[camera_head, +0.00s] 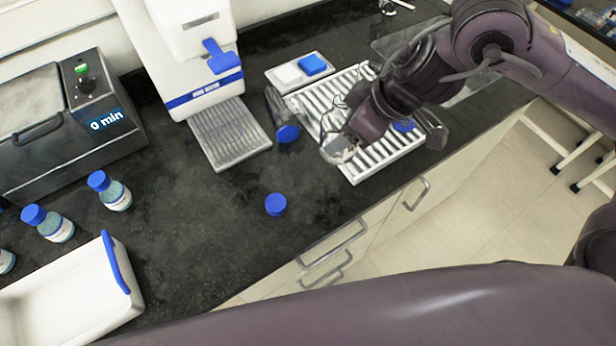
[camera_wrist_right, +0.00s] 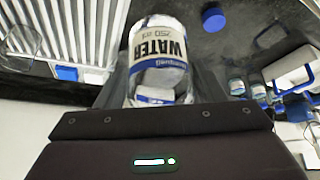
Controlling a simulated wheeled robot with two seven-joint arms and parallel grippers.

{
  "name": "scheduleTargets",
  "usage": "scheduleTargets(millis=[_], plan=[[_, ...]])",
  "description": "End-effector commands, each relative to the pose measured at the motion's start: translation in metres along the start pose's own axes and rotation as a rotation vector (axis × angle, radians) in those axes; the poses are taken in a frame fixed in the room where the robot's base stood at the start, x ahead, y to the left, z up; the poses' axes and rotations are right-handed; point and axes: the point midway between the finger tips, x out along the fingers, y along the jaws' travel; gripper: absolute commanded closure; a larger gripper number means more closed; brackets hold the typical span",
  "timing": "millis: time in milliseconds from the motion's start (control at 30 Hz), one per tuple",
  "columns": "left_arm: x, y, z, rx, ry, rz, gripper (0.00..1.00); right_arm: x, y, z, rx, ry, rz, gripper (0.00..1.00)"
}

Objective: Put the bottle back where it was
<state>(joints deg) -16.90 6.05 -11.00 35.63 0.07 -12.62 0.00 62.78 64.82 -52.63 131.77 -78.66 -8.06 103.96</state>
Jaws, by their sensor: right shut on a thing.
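The bottle is clear, with a white and blue label reading "WATER", and fills the upper middle of the right wrist view (camera_wrist_right: 158,62). In the head view its clear end (camera_head: 338,150) shows at the front left edge of the white slatted rack (camera_head: 362,170). My right gripper (camera_head: 350,135) is shut on this bottle, above or at the rack; I cannot tell whether the bottle touches it. The arm hides part of the rack and most of the bottle. My left gripper is not in view.
A loose blue cap (camera_head: 276,204) lies on the dark counter. A white dispenser (camera_head: 195,40), a timer box (camera_head: 75,125), small bottles (camera_head: 115,193) and a white tray (camera_head: 75,305) stand further left.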

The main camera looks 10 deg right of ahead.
Motion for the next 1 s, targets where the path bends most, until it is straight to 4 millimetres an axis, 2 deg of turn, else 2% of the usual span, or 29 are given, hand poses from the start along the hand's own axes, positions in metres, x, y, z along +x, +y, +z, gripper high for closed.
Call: scheduleTargets(millis=[33, 100, 233, 367, 467, 800, 1000], plan=[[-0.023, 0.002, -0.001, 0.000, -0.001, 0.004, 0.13, -0.023, -0.006, -0.016, -0.052, 0.002, -0.031, 0.73], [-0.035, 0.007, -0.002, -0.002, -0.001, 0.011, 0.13, -0.037, -0.015, -0.027, -0.120, 0.004, -0.070, 0.73], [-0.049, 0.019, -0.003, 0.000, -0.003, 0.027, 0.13, -0.056, -0.026, -0.040, -0.214, 0.011, -0.124, 0.73], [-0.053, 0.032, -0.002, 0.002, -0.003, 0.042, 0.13, -0.060, -0.031, -0.044, -0.262, 0.015, -0.152, 0.73], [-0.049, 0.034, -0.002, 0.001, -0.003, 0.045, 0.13, -0.051, -0.033, -0.038, -0.269, 0.015, -0.159, 0.73], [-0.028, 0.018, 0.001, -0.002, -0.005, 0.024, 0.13, 0.011, -0.034, -0.004, -0.264, 0.015, -0.161, 0.73], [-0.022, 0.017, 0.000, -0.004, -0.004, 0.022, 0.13, 0.049, -0.033, 0.018, -0.263, 0.012, -0.158, 0.73]])
